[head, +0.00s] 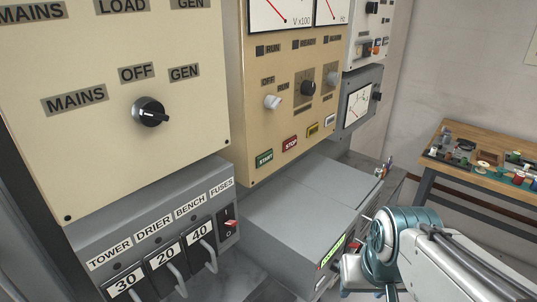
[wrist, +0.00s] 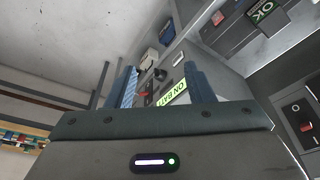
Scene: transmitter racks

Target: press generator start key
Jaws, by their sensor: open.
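The generator start key is a small green key marked START (head: 264,158) at the lower left of the beige generator panel (head: 255,100) in the head view. A red STOP key (head: 290,143) sits to its right. My gripper (wrist: 163,75) is open and empty, its two blue fingers apart in the wrist view. In the head view my arm's wrist is at the lower right, below and to the right of the start key and well apart from it. The fingertips are hard to make out there. I cannot pick out the start key in the wrist view.
A grey cabinet (head: 290,205) juts out below the generator panel, with a lit green label (head: 333,250) on its front. A mains panel (head: 120,100) with a black knob and a fuse box (head: 150,240) stand at left. A wooden bench (head: 475,165) is at right.

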